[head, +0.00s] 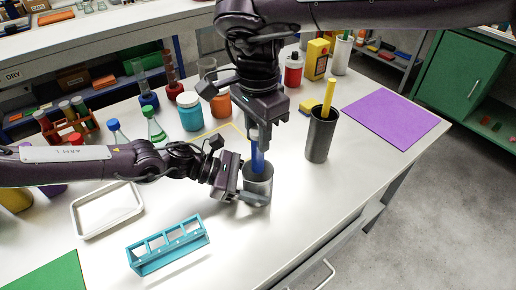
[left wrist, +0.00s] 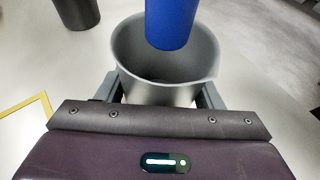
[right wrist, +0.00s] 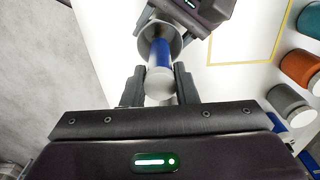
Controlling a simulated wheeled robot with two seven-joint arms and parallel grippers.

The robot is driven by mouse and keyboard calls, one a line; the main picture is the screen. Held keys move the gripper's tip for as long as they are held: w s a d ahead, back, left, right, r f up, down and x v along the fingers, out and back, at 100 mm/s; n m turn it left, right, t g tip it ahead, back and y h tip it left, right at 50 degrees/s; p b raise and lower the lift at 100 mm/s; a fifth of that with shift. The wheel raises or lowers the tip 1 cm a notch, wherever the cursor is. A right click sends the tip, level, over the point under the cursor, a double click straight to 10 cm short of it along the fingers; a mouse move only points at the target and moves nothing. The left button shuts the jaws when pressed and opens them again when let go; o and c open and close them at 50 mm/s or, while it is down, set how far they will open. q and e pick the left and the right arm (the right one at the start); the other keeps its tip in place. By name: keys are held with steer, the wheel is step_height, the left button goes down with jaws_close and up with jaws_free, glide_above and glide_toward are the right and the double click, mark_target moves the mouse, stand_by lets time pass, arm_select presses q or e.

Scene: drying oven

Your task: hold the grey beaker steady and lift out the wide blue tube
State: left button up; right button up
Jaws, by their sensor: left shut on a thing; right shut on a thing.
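The grey beaker (head: 258,187) stands upright on the white table. My left gripper (head: 256,197) is shut around it, one finger on each side; the left wrist view shows the beaker (left wrist: 160,94) between the fingers. The wide blue tube (head: 258,161) hangs upright over the beaker, its top in my right gripper (head: 261,131), which is shut on it. In the left wrist view the tube's (left wrist: 171,22) rounded lower end is visible, clear of the beaker's floor, at or within the mouth. In the right wrist view the tube's pale cap (right wrist: 159,85) is between the fingers.
A dark cup (head: 320,137) with a yellow tube stands close on the right. A teal rack (head: 168,247) and a white tray (head: 107,211) lie on the left. Bottles and flasks stand behind. A purple mat (head: 390,117) lies bare at the right.

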stand_by(0.3)
arm_select(q)
steer(key=o, duration=1)
steer(key=shift+o, duration=0.2)
